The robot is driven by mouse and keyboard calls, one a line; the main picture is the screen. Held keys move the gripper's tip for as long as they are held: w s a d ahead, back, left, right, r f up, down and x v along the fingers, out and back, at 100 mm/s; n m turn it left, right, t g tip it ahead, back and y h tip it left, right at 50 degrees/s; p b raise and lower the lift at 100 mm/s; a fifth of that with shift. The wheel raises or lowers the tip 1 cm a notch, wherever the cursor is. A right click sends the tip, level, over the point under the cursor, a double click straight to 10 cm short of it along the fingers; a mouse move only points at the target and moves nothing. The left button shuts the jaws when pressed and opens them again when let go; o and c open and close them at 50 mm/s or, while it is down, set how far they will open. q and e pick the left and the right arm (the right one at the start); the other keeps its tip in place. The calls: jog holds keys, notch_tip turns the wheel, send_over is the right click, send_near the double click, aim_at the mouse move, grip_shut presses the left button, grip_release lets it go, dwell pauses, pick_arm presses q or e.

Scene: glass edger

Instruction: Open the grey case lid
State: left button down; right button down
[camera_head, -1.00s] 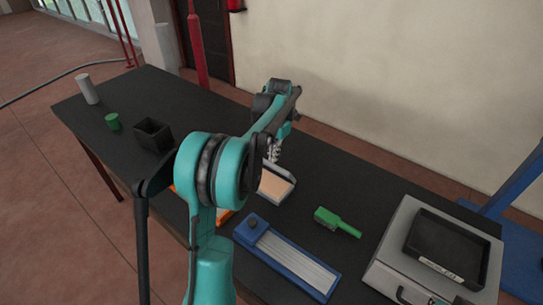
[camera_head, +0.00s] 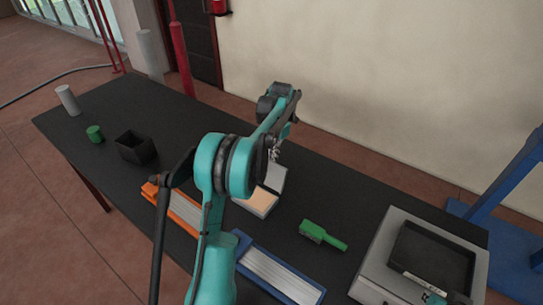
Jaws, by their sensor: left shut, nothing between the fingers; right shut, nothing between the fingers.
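The grey case (camera_head: 385,256) lies on the black table at the lower right, cut by the bottom edge. A black tray-like panel (camera_head: 432,250) with a pale label on its front edge covers much of its top. The lid looks down; its seam is not clear. My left gripper (camera_head: 273,155) is shut and empty over the table's middle, well left of the case and partly hidden by its own teal arm.
A green brush (camera_head: 322,235) lies left of the case. A blue-framed tray (camera_head: 245,250), an orange-framed rack (camera_head: 183,208) and a light pad in a grey holder (camera_head: 262,200) lie around my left arm. A black box (camera_head: 136,148), green cylinder (camera_head: 95,134) and grey cylinder (camera_head: 68,100) stand far left.

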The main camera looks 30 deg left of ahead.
pick_arm(q)
jog(key=shift+w+f, duration=0.25)
dwell(0.4)
pick_arm(e)
jog(key=shift+w, duration=0.25)
pick_arm(q)
notch_tip(320, 180, up, 12)
jog(key=w, duration=0.1)
jog(key=shift+w+d, duration=0.3)
jog(key=shift+w, duration=0.1)
